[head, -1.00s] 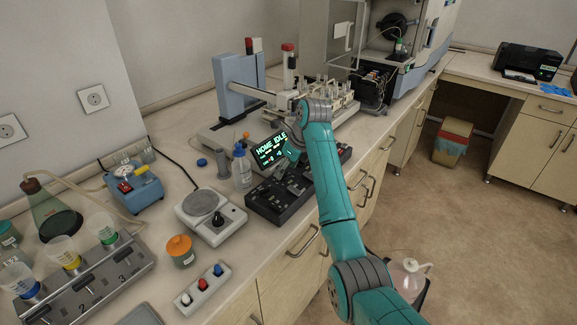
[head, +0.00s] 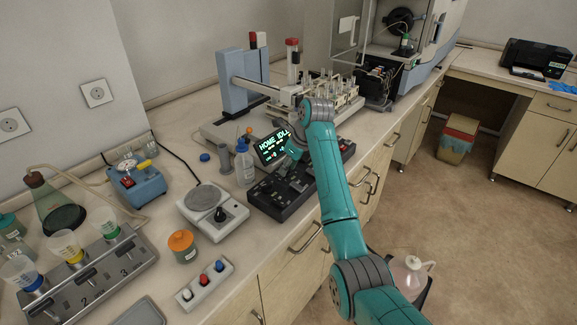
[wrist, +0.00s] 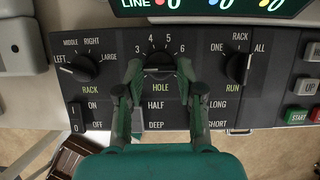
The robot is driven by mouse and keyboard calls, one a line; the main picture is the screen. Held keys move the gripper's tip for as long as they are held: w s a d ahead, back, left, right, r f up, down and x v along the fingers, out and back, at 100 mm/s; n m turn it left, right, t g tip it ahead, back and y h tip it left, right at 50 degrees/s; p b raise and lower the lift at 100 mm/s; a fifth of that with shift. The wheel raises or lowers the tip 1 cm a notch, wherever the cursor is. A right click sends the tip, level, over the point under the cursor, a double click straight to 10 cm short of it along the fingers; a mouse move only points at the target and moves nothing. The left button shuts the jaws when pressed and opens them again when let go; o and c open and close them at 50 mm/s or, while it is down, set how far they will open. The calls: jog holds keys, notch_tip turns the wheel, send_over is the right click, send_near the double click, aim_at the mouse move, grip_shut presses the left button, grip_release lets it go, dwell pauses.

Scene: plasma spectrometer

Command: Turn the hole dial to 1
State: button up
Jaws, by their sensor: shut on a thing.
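The hole dial (wrist: 160,66) is a dark round knob at the middle of the black control panel in the wrist view. The numbers 3 to 6 show around its top, and the HOLE label is below it. My gripper (wrist: 160,71) has one finger on each side of the dial and is shut on it. The fingers hide the lower sides of the scale, and I cannot read the pointer clearly. In the head view, my gripper is over the control box (head: 270,203), and my arm hides part of the box.
A rack-size dial (wrist: 80,67) is left of the hole dial and a run dial (wrist: 238,66) is right of it. Toggle labels lie below. A lit screen (head: 271,147) stands behind the panel. A white hotplate (head: 213,211) and a wash bottle (head: 244,166) stand to the left.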

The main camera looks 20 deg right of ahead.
aim_at(298, 174)
jog(key=n, duration=0.3)
jog(key=shift+w+d+g+y, duration=0.1)
jog(key=shift+g+y, duration=0.3)
jog(key=shift+w+n+g+y, duration=0.15)
jog(key=shift+n+g+y, duration=0.4)
jog(key=shift+n, duration=1.35)
jog(key=o, duration=1.2)
jog(key=shift+c, duration=0.2)
jog(key=w+v, duration=0.1)
jog(key=v, duration=0.6)
jog(key=shift+s+r, duration=0.25)
jog(key=shift+s, duration=0.2)
